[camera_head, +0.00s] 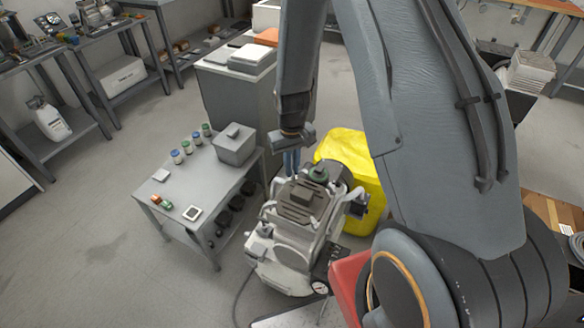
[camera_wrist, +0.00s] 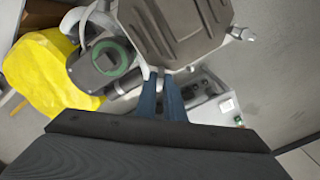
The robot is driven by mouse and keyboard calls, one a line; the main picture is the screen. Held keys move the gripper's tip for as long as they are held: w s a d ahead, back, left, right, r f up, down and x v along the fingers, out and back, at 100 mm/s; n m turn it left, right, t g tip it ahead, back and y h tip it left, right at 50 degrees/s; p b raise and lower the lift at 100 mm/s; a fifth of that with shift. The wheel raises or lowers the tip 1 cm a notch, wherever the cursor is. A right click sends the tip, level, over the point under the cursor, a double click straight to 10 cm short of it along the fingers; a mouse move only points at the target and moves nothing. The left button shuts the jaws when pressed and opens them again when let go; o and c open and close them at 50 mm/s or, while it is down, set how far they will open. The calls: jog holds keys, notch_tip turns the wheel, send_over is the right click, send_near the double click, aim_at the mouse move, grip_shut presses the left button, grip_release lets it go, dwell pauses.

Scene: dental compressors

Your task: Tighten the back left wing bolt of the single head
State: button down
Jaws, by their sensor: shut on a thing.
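The single head compressor (camera_head: 290,235) stands on the floor in the middle of the head view, with a ribbed top cover. In the wrist view its ribbed cover (camera_wrist: 180,25) fills the upper middle. My gripper (camera_head: 291,165) reaches down at the back left part of the compressor. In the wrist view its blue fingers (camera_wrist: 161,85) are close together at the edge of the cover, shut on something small. The wing bolt between the fingertips is hidden by them. Another light-coloured wing bolt (camera_wrist: 241,34) shows at the cover's right corner.
A green-ringed round part (camera_wrist: 110,60) sits beside the cover. A yellow bin or bag (camera_head: 358,165) stands behind the compressor. A small grey table (camera_head: 180,200) with jars and a grey box (camera_head: 235,148) is close on the left. A red object (camera_head: 348,285) is at the front right.

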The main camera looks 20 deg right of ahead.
jog(key=shift+m, duration=0.6)
jog(key=c, duration=1.9)
grip_release()
jog(key=shift+o, duration=0.2)
jog(key=shift+r, duration=0.1)
notch_tip(320, 180, up, 6)
jog(key=shift+b, duration=0.8)
jog(key=shift+r, duration=0.85)
